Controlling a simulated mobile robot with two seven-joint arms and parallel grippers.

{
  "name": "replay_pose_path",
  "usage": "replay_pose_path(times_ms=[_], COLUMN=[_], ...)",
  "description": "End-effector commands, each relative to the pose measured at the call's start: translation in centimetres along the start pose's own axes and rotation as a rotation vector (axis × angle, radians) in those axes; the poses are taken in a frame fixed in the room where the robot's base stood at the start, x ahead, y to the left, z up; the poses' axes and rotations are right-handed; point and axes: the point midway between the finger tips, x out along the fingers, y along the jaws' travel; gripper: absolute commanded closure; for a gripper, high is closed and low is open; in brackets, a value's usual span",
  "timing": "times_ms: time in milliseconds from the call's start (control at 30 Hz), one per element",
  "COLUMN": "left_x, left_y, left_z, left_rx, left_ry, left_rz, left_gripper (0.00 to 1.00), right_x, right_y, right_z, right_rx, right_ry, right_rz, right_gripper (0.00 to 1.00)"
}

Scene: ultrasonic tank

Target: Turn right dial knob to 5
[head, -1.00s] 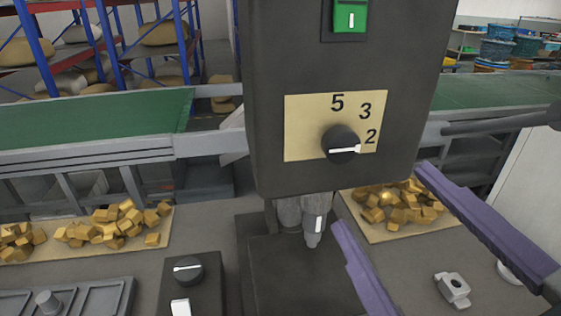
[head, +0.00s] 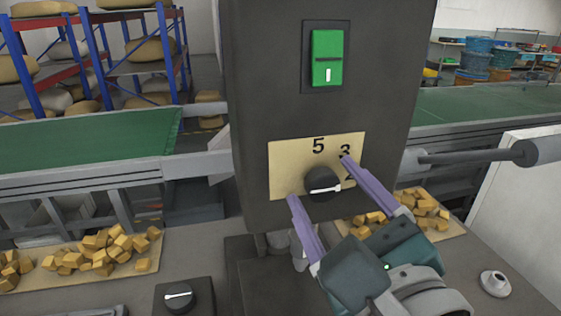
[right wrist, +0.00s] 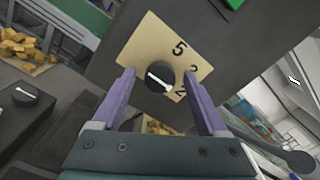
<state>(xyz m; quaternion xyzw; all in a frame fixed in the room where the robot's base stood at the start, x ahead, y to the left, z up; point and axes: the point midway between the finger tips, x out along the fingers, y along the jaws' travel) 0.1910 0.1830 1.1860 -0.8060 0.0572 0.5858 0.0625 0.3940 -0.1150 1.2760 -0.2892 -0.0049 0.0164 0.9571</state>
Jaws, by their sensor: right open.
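The dial knob (head: 322,184) is black and round with a white pointer line. It sits on a tan plate (head: 285,158) marked 5, 3 and 2 on the dark machine housing. My left gripper is not in view.
A green switch (head: 327,57) is above the plate. A second small knob (head: 178,297) is on a dark box at the lower left. Piles of yellow blocks (head: 105,249) lie on the bench. A grey bar (head: 470,157) juts out at the right.

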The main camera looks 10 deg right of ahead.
Motion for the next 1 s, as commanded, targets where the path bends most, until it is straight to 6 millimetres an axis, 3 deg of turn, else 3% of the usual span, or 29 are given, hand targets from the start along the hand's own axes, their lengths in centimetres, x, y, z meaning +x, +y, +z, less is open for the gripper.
replay_pose_path(times_ms=[67,733,1000], left_x=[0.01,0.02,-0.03], left_y=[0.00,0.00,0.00], left_z=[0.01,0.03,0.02], left_rx=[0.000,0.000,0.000], left_ry=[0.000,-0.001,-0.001], left_rz=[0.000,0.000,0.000], left_gripper=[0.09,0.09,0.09], right_x=[-0.02,-0.05,-0.05], right_y=[0.00,-0.01,-0.02], right_z=[0.00,0.01,0.03], right_rx=[0.000,-0.001,-0.009], right_ry=[0.000,0.000,0.000], right_rz=[0.000,0.000,0.000], right_gripper=[0.23,0.99,1.00])
